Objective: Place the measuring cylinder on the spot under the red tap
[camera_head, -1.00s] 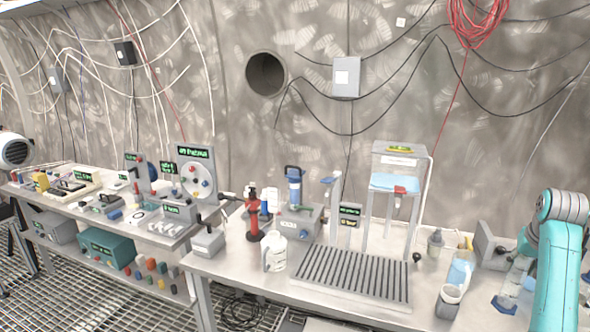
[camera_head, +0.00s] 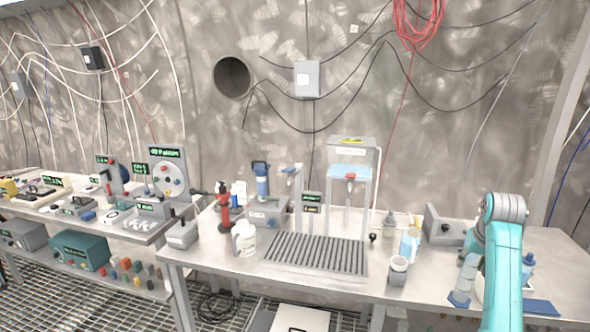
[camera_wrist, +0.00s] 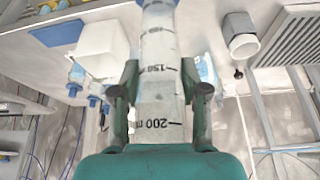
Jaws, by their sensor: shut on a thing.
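The clear measuring cylinder (camera_wrist: 158,100) with black 150 and 200 marks is between the two fingers of my gripper (camera_wrist: 159,76) in the wrist view. The gripper is shut on it. In the head view the cylinder (camera_head: 467,274) shows beside my turquoise arm, with a blue foot. My gripper is mostly hidden there. The red tap (camera_head: 350,176) sits on the front of a water tank on a tall stand, left of the arm. A slatted drain grate (camera_head: 318,253) lies on the bench in front of the stand, well left of the cylinder.
A pale cup (camera_head: 398,270) and small bottles (camera_head: 389,225) stand between grate and arm. A white jug (camera_head: 244,239) stands left of the grate, whose top looks clear.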

